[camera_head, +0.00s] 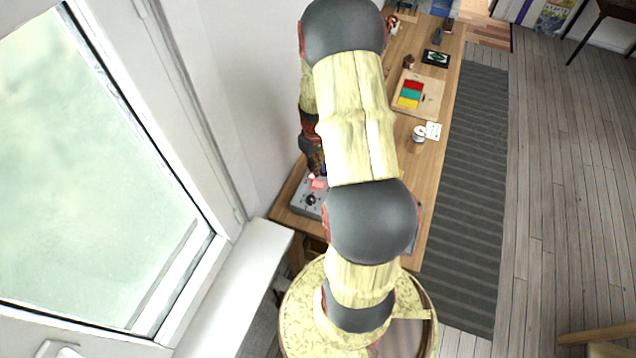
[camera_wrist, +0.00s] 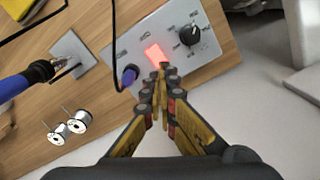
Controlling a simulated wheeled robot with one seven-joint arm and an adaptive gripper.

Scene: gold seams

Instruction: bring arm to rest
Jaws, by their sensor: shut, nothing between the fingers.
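My arm (camera_head: 355,120) rises over the wooden bench in the head view, with its links covering part of the bench. In the wrist view my gripper (camera_wrist: 163,72) is shut and empty, its fingertips together in front of a grey control box. The control box (camera_wrist: 206,68) has a dark knob (camera_wrist: 190,35), a lit red display (camera_wrist: 155,54) and a purple plug (camera_wrist: 130,75) with a dark cable. I cannot tell whether the fingertips touch the box.
A blue-handled tool (camera_wrist: 38,72) lies by a grey plate (camera_wrist: 74,54), with two spools (camera_wrist: 78,122) nearby. A window (camera_head: 90,170) is left. Open floor (camera_head: 560,170) lies right.

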